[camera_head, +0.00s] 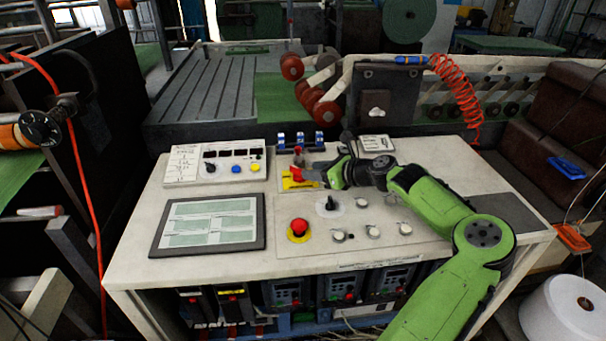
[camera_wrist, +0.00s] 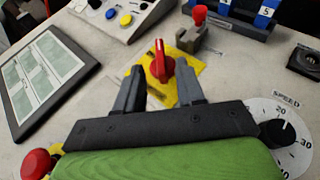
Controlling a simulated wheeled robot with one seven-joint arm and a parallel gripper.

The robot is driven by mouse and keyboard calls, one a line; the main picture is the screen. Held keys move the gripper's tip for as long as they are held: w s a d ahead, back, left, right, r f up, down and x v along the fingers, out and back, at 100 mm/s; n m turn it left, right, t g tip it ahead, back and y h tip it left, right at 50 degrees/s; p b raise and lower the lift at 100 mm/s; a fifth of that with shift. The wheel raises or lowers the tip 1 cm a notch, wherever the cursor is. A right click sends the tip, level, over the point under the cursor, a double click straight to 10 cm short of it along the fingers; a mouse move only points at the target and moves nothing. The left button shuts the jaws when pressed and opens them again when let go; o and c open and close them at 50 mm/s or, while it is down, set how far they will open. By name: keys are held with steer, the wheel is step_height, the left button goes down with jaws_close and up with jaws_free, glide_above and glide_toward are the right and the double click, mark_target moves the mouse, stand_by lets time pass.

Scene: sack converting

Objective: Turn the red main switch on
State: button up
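The red main switch (camera_wrist: 161,65) is a red rotary handle on a yellow plate (camera_wrist: 184,61). In the wrist view its handle points up the picture, leaning slightly left. In the head view the switch (camera_head: 296,174) is left of my gripper (camera_head: 328,174), partly hard to make out. In the wrist view my gripper (camera_wrist: 160,78) is open, with one dark finger on each side of the switch's lower part. Gaps show between the fingers and the handle, and I see no contact.
A red emergency button (camera_head: 299,227), a black speed knob (camera_head: 328,204) and several small knobs are in front on the desk. A tablet-like screen (camera_head: 210,224) lies left. A button box (camera_head: 214,164), a small red-topped block (camera_wrist: 198,16) and blue terminals (camera_head: 300,139) stand behind.

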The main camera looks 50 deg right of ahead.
mark_target(300, 174)
steer(key=x, duration=0.4)
steer(key=shift+w+f+b, duration=0.2)
steer(key=shift+w+b, duration=0.1)
steer(key=shift+w, duration=0.05)
jaws_close()
